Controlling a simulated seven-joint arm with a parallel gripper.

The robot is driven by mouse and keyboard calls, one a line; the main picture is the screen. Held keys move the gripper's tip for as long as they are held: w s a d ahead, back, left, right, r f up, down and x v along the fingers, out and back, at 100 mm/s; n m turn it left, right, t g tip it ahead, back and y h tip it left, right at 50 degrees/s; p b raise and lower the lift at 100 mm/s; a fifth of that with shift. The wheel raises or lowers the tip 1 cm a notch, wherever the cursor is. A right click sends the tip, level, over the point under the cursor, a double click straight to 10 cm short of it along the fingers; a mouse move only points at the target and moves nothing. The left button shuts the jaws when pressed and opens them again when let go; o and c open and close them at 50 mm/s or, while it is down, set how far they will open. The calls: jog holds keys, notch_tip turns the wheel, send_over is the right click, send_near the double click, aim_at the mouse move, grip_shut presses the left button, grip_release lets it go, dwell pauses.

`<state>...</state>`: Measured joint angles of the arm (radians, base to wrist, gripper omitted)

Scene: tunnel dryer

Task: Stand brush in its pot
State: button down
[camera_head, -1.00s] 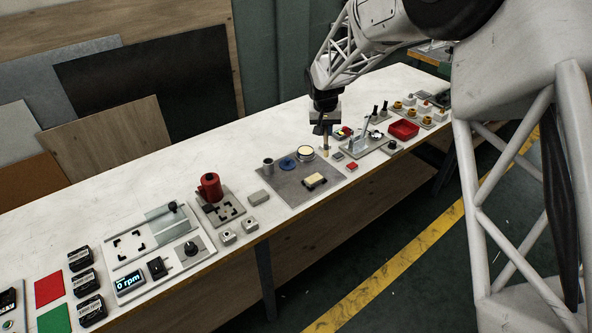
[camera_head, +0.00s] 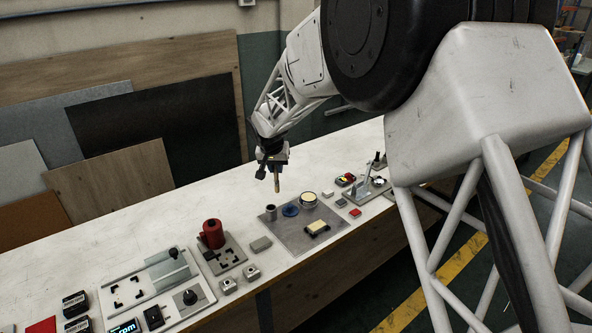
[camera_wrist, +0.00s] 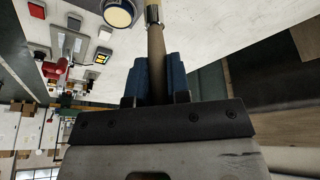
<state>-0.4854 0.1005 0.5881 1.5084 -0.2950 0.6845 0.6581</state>
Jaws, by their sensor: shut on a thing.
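My gripper (camera_head: 273,168) is shut on the brush (camera_head: 277,186), which hangs below it, nearly upright and clear of the table. In the wrist view the brush's tan handle (camera_wrist: 156,55) runs between the two blue fingers of my gripper (camera_wrist: 158,75), with a pale metal band at the top edge. The pot (camera_head: 270,212), a small grey open cylinder, stands at the back left of the grey mat (camera_head: 290,238). In the head view the brush's lower end shows just above the pot and slightly right of it; the gap in depth is hard to judge.
A blue round piece (camera_head: 290,210), a cream-topped round tin (camera_head: 308,199) and a yellow-topped block (camera_head: 317,227) are on the mat. The white table behind the pot is bare.

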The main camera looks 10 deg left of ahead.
jog(key=shift+s+a+r, duration=0.1)
jog(key=shift+a, duration=0.5)
jog(key=shift+s+a+r, duration=0.1)
jog(key=shift+a, duration=0.45)
jog(key=shift+f, duration=0.3)
jog(key=shift+f, duration=4.6)
jog(key=shift+f, duration=0.1)
jog(key=c, duration=1)
grip_release()
